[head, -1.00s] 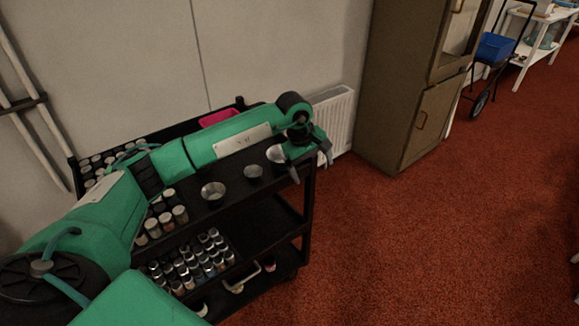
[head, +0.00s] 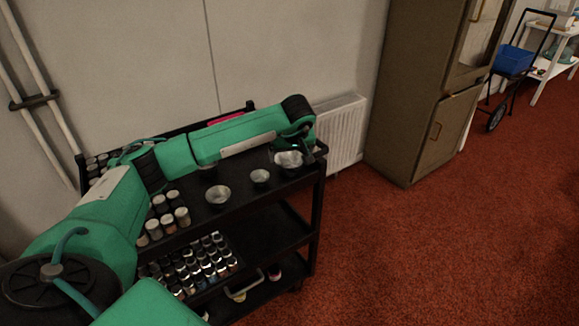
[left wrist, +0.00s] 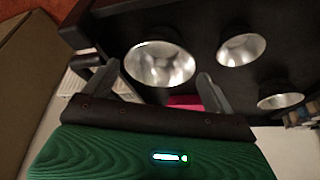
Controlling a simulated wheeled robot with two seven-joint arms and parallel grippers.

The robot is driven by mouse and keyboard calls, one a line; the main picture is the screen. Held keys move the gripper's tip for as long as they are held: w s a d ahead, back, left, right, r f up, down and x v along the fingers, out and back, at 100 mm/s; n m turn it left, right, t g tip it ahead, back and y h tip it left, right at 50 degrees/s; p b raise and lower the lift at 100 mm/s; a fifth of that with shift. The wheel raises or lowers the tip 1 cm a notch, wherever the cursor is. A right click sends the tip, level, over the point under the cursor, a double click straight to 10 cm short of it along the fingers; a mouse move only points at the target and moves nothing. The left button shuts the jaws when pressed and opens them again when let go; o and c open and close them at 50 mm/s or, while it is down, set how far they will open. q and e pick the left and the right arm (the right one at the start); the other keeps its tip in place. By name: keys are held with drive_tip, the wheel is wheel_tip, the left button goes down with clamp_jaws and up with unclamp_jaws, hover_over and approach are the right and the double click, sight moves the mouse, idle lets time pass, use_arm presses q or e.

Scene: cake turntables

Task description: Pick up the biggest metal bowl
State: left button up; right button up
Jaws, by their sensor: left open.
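The biggest metal bowl (head: 288,161) stands at the right end of the black cart's top shelf; in the left wrist view it is the large shiny bowl (left wrist: 160,63). My left gripper (head: 296,149) is over this bowl in the head view, its fingers hard to make out. In the left wrist view the left gripper (left wrist: 158,72) is open and empty, one finger towards each side of the bowl. A small metal bowl (head: 260,176) and a middle-sized one (head: 218,194) stand to its left on the shelf. My right gripper is out of view.
The black cart (head: 262,216) carries several jars (head: 167,215) beside the bowls and more bottles below. A pink item (head: 228,118) lies behind my arm. A radiator (head: 340,133) and brown cabinet (head: 408,110) stand right of the cart.

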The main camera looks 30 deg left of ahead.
sight(289, 161)
use_arm(q)
drive_tip(key=x, duration=0.5)
drive_tip(key=c, duration=0.6)
drive_tip(key=shift+c, duration=0.2)
drive_tip(key=shift+r, duration=0.1)
